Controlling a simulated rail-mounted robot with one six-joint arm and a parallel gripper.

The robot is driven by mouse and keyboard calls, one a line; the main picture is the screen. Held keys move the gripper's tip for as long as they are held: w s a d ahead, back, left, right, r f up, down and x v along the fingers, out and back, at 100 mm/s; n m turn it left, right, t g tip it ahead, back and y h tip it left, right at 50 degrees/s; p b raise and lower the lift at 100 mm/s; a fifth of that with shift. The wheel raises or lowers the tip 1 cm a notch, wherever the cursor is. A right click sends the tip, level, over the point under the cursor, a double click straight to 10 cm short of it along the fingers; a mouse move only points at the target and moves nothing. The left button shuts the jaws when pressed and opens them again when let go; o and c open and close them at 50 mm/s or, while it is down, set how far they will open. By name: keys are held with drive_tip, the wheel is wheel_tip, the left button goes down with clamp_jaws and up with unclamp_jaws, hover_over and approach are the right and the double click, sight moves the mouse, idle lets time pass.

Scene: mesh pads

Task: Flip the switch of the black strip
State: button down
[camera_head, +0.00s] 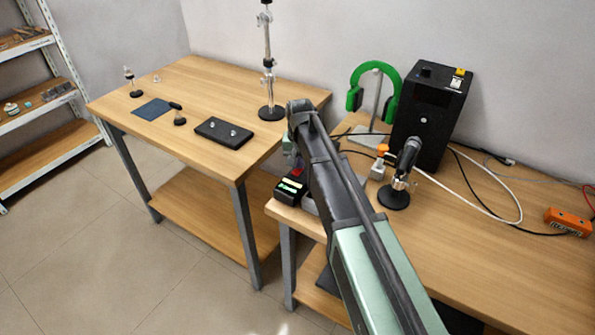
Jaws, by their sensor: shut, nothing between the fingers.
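A black strip (288,192) lies at the near left corner of the right table. A red part, which looks like its switch, and a pale green mark show on its top. My arm reaches from the bottom right over this table, and my gripper (296,170) points down close above the strip's far end. It is shut with nothing in it. My arm hides part of the gripper and the area right of the strip. I cannot tell whether the fingertips touch the strip or which way the switch is set.
Behind my arm stand a black computer case (432,112), a green headset (376,80) on a stand and a microphone (401,172). An orange strip (568,222) and cables lie farther right. The left table (190,90) holds a metal stand (268,90) and a black plate (224,132).

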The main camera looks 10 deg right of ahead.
drive_tip(key=shift+f, duration=0.3)
wheel_tip(320, 180, up, 7)
drive_tip(key=p, duration=0.6)
drive_tip(key=shift+r+p, duration=0.15)
drive_tip(key=shift+p, duration=0.25)
drive_tip(key=s+d+n, duration=0.1)
drive_tip(key=s+d, duration=0.2)
drive_tip(key=s, duration=0.9)
drive_tip(key=s+d+n, duration=0.1)
drive_tip(key=s+d, duration=0.2)
drive_tip(key=s, duration=0.9)
drive_tip(key=shift+s, duration=0.2)
